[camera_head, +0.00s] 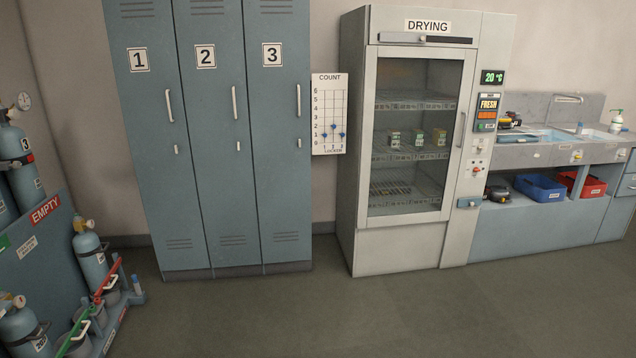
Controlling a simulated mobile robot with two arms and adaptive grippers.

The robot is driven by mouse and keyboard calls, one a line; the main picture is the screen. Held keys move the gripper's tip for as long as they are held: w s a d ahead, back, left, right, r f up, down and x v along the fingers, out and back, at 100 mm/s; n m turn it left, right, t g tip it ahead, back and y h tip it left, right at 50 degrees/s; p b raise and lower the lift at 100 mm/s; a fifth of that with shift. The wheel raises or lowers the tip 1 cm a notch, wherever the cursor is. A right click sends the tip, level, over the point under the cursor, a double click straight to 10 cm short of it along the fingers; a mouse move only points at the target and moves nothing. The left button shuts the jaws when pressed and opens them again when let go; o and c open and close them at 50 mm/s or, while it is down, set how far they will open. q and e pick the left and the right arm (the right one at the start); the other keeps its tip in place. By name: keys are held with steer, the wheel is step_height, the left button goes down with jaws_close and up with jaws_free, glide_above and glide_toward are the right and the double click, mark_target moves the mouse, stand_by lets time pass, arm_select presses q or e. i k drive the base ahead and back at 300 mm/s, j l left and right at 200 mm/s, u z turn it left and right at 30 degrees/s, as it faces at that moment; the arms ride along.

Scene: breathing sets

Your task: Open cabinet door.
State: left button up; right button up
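A grey drying cabinet (402,239) labelled DRYING stands right of centre in the head view. Its glass door (415,128) looks shut, with a vertical handle (462,130) on the right side. Through the glass, small boxes stand on a wire shelf. Three blue-grey lockers stand to the left: locker 1 (145,110), locker 2 (213,130) and locker 3 (275,130). Each has a white vertical handle, and their doors look shut. Neither of my grippers shows in this view.
A rack (40,265) with several blue cylinders stands at the left. A COUNT board (329,112) hangs beside locker 3. A sink counter (545,155) with a blue bin (540,188) and a red bin (582,184) is at the right. The floor (300,315) in front is clear.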

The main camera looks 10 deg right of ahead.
mark_target(468, 56)
steer(key=i+z, duration=0.2)
steer(key=i, duration=0.25)
steer(key=i+z, duration=0.15)
steer(key=i, duration=0.35)
steer(key=i+j+z, duration=0.2)
steer(key=i, duration=0.25)
steer(key=i+z, duration=0.15)
steer(key=i, duration=0.35)
steer(key=i+j+z, duration=0.2)
steer(key=i+j, duration=0.1)
steer(key=i, duration=0.1)
